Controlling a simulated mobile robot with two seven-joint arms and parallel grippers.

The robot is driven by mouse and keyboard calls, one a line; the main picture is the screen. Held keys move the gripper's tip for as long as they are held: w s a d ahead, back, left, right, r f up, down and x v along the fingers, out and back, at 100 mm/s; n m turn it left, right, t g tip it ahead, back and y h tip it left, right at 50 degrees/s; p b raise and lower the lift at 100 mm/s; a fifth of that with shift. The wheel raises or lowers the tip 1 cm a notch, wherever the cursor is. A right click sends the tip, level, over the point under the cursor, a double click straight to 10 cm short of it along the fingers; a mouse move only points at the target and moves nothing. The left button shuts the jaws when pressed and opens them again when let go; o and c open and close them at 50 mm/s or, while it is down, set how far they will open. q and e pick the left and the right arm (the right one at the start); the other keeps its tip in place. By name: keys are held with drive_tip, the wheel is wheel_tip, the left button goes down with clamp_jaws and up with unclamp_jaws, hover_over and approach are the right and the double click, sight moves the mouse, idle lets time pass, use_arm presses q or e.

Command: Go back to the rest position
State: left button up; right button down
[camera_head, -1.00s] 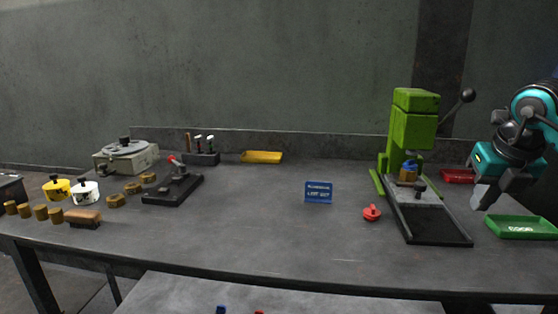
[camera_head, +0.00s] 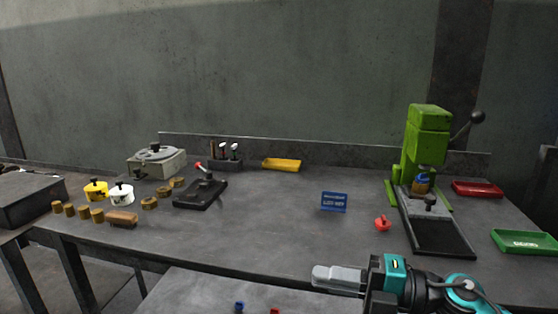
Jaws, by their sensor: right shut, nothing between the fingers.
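My right gripper (camera_head: 338,279) is in front of the table's near edge, low in the view, its fingers pointing left. It is shut and empty, and apart from everything on the table. The green press (camera_head: 428,140) stands at the right of the table (camera_head: 260,225), with a black lever knob at its upper right. A brass and blue piece (camera_head: 423,182) sits under the press head. My left gripper is not in view.
A red knob-shaped part (camera_head: 382,223) and a blue sign (camera_head: 334,202) stand left of the press. Red (camera_head: 477,188) and green (camera_head: 524,242) trays lie right, a yellow tray (camera_head: 281,165) at the back. The table's middle is clear.

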drive_tip(key=s+d+f+m+t+h+p, duration=0.1)
drive_tip(key=d+f+m+t+h+p, duration=0.15)
drive_tip(key=f+m+t+h, duration=0.65)
drive_tip(key=s+d+f+m+t+h+p, duration=0.1)
drive_tip(key=s+d+m+t+h, duration=0.2)
drive_tip(key=m, duration=1.1)
use_arm(q)
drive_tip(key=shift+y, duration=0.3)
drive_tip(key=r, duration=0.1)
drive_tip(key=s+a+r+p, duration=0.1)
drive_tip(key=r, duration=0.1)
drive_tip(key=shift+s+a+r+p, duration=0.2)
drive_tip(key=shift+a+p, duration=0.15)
drive_tip(key=shift+p, duration=0.05)
use_arm(e)
drive_tip(key=s+d+f+m+g+h, duration=0.3)
drive_tip(key=s+f+m+g, duration=0.3)
drive_tip(key=s+f, duration=0.4)
wheel_tip(320, 180, down, 3)
drive_tip(key=shift+s+d+r+m, duration=0.2)
drive_tip(key=shift+s+d+m, duration=0.2)
drive_tip(key=shift+d+m, duration=0.1)
